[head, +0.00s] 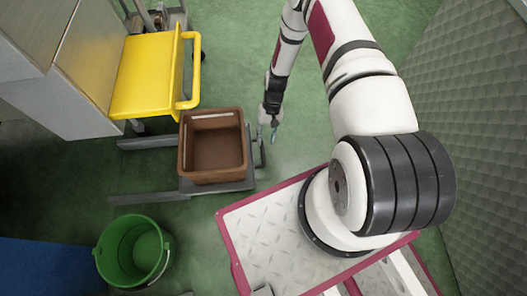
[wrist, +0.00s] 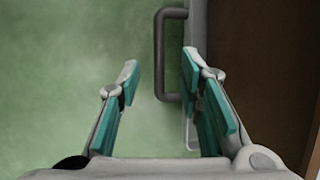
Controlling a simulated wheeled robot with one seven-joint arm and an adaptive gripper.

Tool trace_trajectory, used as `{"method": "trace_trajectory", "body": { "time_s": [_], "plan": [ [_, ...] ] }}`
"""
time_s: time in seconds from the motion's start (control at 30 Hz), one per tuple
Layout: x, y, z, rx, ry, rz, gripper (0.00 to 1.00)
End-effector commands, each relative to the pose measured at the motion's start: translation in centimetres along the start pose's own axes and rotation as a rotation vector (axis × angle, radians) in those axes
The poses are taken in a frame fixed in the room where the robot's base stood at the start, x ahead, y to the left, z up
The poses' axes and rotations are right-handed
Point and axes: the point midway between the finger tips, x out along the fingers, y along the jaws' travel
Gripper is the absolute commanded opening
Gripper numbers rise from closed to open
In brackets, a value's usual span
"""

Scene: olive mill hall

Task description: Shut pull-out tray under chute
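The pull-out tray (head: 245,184) is a grey platform, extended to the right on two grey rails (head: 150,143). A brown crate (head: 212,179) stands on it. The tray's dark bar handle (wrist: 160,55) is on its right side in the head view and shows well in the wrist view. My gripper (head: 272,130) is beside that handle in the head view. In the wrist view my gripper (wrist: 160,75) is open and empty. The handle bar appears between its two fingers, the right finger close to the tray edge. Whether anything touches is unclear. I cannot identify the chute for sure.
A yellow platform with a tubular rail (head: 150,75) stands behind the crate, beside a grey metal cabinet (head: 90,70). A green bucket (head: 132,250) stands at front left. A grey textured wall (head: 470,110) is at right. Green floor around my gripper is clear.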

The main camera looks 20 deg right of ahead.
Motion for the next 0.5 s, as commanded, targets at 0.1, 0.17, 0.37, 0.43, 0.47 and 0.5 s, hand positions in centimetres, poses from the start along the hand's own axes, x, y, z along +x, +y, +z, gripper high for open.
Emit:
{"method": "trace_trajectory", "body": {
  "time_s": [0.1, 0.17, 0.37, 0.43, 0.47, 0.5],
  "plan": [
    [2.7, 0.1, -0.1, 0.0, -0.001, 0.0, 0.33],
    [3.8, 0.1, -0.1, 0.0, -0.001, 0.0, 0.33],
    [6.2, 0.0, -0.1, -0.001, 0.0, 0.0, 0.33],
    [6.7, 0.0, -0.1, -0.001, 0.001, 0.0, 0.33],
    [6.8, 0.0, -0.1, -0.001, 0.001, 0.0, 0.33],
    [6.9, 0.0, -0.1, -0.001, 0.002, 0.0, 0.33]
  ]
}}
